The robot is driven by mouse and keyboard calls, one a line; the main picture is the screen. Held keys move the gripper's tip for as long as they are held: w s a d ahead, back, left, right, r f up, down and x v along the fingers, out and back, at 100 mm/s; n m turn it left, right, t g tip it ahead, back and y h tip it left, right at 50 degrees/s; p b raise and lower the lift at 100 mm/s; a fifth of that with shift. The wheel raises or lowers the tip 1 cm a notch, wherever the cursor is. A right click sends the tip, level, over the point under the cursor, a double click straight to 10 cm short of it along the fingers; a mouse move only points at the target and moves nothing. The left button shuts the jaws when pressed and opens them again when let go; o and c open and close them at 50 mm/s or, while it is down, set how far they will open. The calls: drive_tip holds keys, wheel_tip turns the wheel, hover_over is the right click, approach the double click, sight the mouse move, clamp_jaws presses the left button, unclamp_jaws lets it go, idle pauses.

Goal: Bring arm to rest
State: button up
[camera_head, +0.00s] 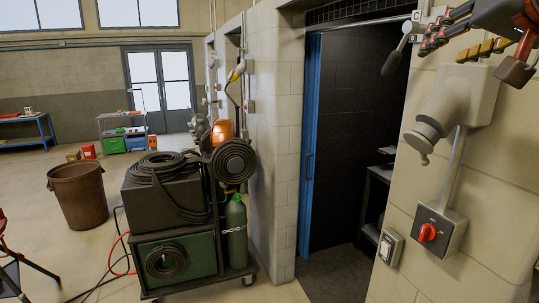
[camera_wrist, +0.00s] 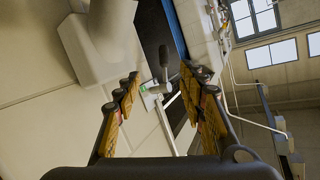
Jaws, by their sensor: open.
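My gripper (camera_head: 443,50) is at the top right of the head view, raised in front of the block wall beside the doorway. Its black and yellow fingers are spread apart with nothing between them. The wrist view also shows my gripper (camera_wrist: 163,82) with both fingers apart. A grey lever handle (camera_head: 396,52) on the wall is just left of the fingers in the head view. In the wrist view the lever (camera_wrist: 164,64) appears beyond the fingertips, in the gap between them. I cannot tell how far apart they are.
A grey wall socket (camera_head: 428,132) and a red rotary switch (camera_head: 427,232) are below my gripper. The booth doorway has a blue frame (camera_head: 311,150). A loaded welding cart (camera_head: 172,205) and brown bin (camera_head: 80,192) stand left. Floor beyond is partly clear.

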drive_tip(key=s+a+f+n+g+b, duration=0.1)
drive_tip(key=s+a+f+g+b, duration=0.2)
drive_tip(key=f, duration=1.8)
drive_tip(key=s+a+f+n+g+y+b, duration=0.1)
drive_tip(key=s+f, duration=0.7)
drive_tip(key=f, duration=1.3)
drive_tip(key=s+a+f+n+g+b, duration=0.2)
drive_tip(key=s+a+f+g+b, duration=0.2)
drive_tip(key=f, duration=1.7)
drive_tip(key=shift+s+a+n+g+b, duration=0.35)
drive_tip(key=shift+s+a+g, duration=0.35)
drive_tip(key=shift+s+a, duration=0.4)
drive_tip(key=shift+s+d, duration=0.15)
